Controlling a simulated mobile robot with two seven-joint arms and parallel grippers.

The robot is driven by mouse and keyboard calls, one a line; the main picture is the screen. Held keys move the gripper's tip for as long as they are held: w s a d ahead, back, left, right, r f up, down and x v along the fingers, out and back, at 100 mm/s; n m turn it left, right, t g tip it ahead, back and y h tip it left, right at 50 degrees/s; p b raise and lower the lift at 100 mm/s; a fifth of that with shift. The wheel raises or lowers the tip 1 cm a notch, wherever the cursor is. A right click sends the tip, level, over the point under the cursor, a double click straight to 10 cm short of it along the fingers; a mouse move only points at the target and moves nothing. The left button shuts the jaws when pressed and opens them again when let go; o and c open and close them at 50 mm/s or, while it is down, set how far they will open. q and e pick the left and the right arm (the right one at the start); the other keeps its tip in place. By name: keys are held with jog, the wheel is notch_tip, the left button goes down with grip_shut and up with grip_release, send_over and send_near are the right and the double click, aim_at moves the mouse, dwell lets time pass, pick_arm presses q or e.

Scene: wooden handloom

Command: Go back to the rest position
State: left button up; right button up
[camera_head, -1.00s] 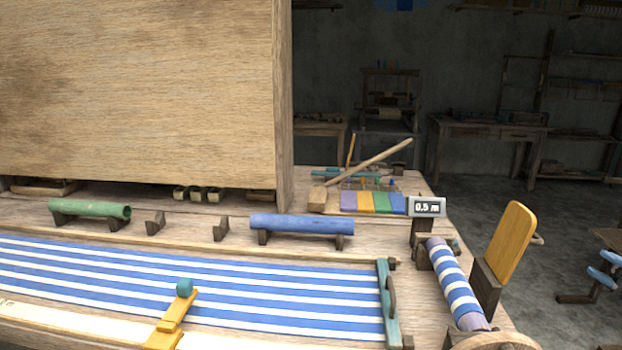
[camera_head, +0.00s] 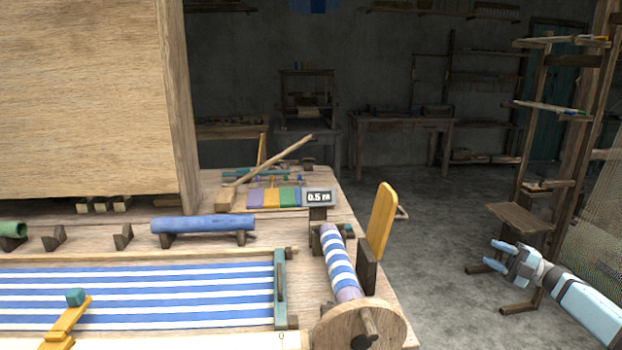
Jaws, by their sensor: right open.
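My right gripper (camera_head: 500,257) shows at the lower right, its light-blue fingers apart and empty. It is over the floor, to the right of the loom table and apart from it. My right arm comes in from the lower right edge. The wooden loom table (camera_head: 310,240) fills the left and middle. The blue-and-white striped cloth (camera_head: 170,295) lies flat at the front, and a striped cloth roll (camera_head: 340,265) stands at the table's right end. My left gripper is not in view.
A yellow paddle (camera_head: 381,222) rises at the table's right edge beside a wooden wheel (camera_head: 360,325). A blue roll (camera_head: 203,224) rests on supports. A large wooden panel (camera_head: 80,100) stands at left. A wooden rack (camera_head: 530,160) stands behind my right gripper. Grey floor (camera_head: 430,200) lies between.

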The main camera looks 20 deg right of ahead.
jog(key=s+a+f+m+h, duration=0.4)
jog(key=a+f+m+h, duration=0.35)
jog(key=a+f, duration=0.75)
jog(key=s+a+f+m+g+h, duration=0.2)
jog(key=s+a+f+m+g, duration=0.15)
jog(key=s+a, duration=0.65)
jog(key=s+a+f+m+g+h, duration=0.2)
jog(key=s+a+f+h, duration=0.15)
jog(key=s+a, duration=0.6)
jog(key=s+a+m+t+y, duration=0.15)
jog(key=a+m, duration=0.65)
jog(key=a, duration=0.8)
pick_arm(q)
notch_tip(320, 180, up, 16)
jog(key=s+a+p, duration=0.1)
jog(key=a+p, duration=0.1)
jog(key=p, duration=2.1)
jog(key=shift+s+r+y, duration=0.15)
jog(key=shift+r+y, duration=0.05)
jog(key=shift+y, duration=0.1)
pick_arm(e)
notch_tip(320, 180, up, 16)
jog(key=s+d, duration=0.1)
jog(key=shift+m, duration=0.3)
